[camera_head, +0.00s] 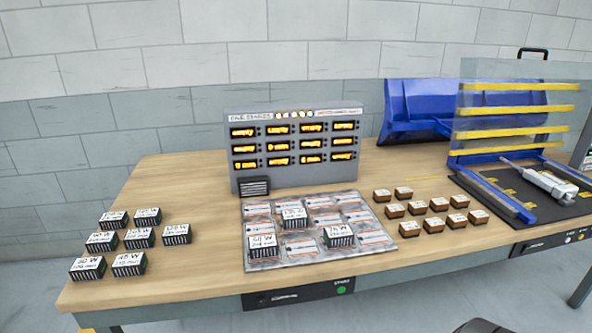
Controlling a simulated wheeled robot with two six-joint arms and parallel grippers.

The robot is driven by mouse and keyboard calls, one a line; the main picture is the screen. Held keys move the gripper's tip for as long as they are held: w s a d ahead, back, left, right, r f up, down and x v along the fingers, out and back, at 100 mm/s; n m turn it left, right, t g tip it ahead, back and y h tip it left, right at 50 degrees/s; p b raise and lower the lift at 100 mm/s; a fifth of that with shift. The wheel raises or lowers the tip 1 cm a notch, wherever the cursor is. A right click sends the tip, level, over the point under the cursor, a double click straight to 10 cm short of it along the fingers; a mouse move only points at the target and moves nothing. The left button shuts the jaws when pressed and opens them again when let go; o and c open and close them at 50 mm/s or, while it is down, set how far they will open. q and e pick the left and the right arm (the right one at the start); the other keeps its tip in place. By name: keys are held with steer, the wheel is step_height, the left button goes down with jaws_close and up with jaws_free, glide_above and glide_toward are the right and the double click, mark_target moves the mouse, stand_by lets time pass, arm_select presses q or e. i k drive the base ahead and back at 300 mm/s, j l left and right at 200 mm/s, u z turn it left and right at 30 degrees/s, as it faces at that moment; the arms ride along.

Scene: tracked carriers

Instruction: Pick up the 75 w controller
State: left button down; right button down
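Several dark finned controllers with white handwritten labels stand on the wooden table. One controller, whose label seems to read 75 W (338,237), sits at the right of the printed mat (295,261); the small writing is hard to read. Another, apparently 60 W (263,246), sits at the mat's front left, and a third (293,217) sits farther back on it. A group of several more, including one apparently 45 W (129,264), stands at the table's left.
A grey rack with lit orange displays (292,117) stands behind the mat. Several small brown blocks (434,226) lie right of it. A blue-framed carrier with a clear panel (488,197) stands at the right. Bare table (212,265) lies between the left group and the mat.

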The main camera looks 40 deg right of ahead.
mark_target(339, 236)
steer(key=z, duration=1.65)
steer(key=u, duration=0.2)
steer(key=i+l+u, duration=0.3)
steer(key=l+u, duration=0.35)
steer(key=l, duration=0.15)
steer(key=i+l+u, duration=0.1)
steer(key=l+u, duration=0.2)
steer(key=l, duration=0.15)
